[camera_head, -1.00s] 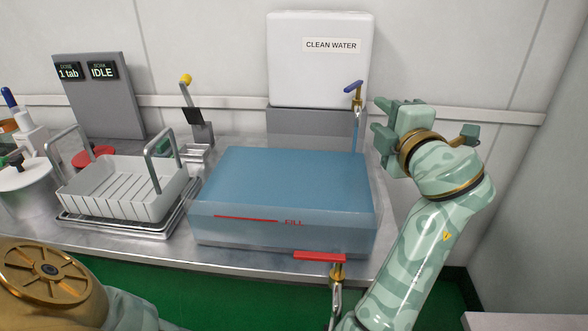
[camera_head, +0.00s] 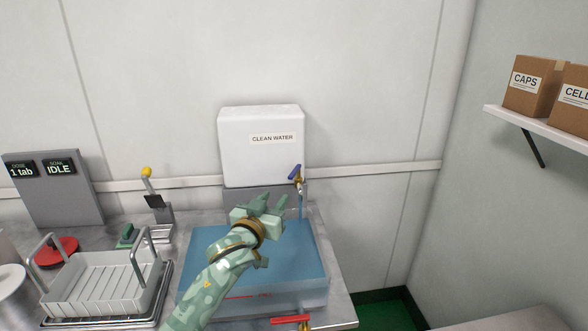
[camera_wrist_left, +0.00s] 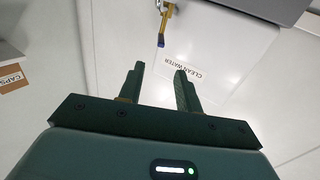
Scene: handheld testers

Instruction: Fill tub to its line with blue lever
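The clear tub (camera_head: 318,292) stands on the counter and holds blue water. Its red fill line (camera_head: 240,296) is partly behind my arm, and I cannot tell exactly how the water level sits against it. The blue lever (camera_head: 294,171) is on the brass tap of the clean water tank (camera_head: 240,150). A thin bluish stream shows under the spout. My left gripper (camera_head: 268,201) is open and empty, over the tub's back edge, below and left of the lever. In the left wrist view the lever (camera_wrist_left: 161,42) is ahead of the open fingers, apart from them. My right gripper is not in view.
A red lever (camera_head: 290,319) is at the tub's lower front. A white rack (camera_head: 100,285), a yellow-knobbed lever stand (camera_head: 155,205) and a grey display panel (camera_head: 50,195) are at left. A shelf with boxes (camera_head: 530,85) is at right.

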